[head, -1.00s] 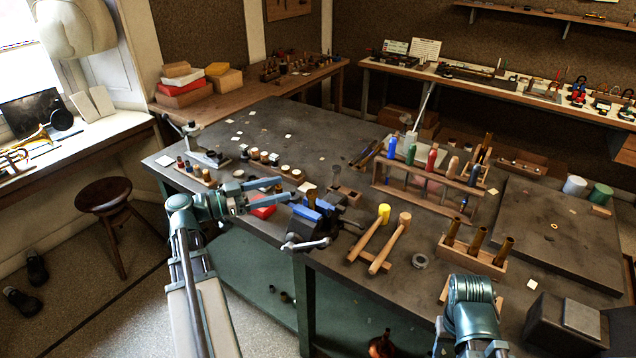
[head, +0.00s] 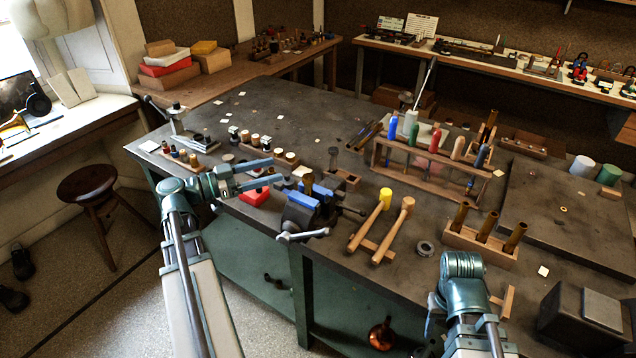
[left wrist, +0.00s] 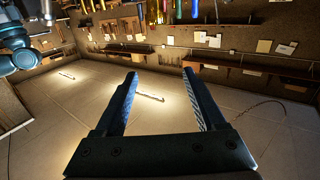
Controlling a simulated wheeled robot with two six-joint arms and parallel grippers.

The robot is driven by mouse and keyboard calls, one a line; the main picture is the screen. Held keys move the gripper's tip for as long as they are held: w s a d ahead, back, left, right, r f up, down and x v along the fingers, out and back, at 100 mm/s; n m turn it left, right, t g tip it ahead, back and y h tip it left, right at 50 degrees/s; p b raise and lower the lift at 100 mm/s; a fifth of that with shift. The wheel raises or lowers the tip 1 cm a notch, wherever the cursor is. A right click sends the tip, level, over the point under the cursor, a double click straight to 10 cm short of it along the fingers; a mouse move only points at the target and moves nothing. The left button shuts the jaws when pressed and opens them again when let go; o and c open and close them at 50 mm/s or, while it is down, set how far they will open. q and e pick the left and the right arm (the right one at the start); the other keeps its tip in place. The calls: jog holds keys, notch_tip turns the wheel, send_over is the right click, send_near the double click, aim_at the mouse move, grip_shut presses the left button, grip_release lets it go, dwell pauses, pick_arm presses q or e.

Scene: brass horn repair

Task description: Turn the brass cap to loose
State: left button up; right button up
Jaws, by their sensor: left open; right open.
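Two mallets (head: 387,225) lie right of the vise, with a grey ring (head: 425,248) nearby. The bench's back left is mostly clear.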

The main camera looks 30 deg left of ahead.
pick_arm(q)
jog(key=b, duration=0.5)
send_near(308, 179)
jog(key=a, duration=0.1)
jog(key=shift+w+f, duration=0.15)
jog(key=shift+f, duration=0.25)
jog(key=x, duration=1.3)
jog(key=shift+w+d, duration=0.25)
jog(key=shift+w, duration=0.05)
grip_shut()
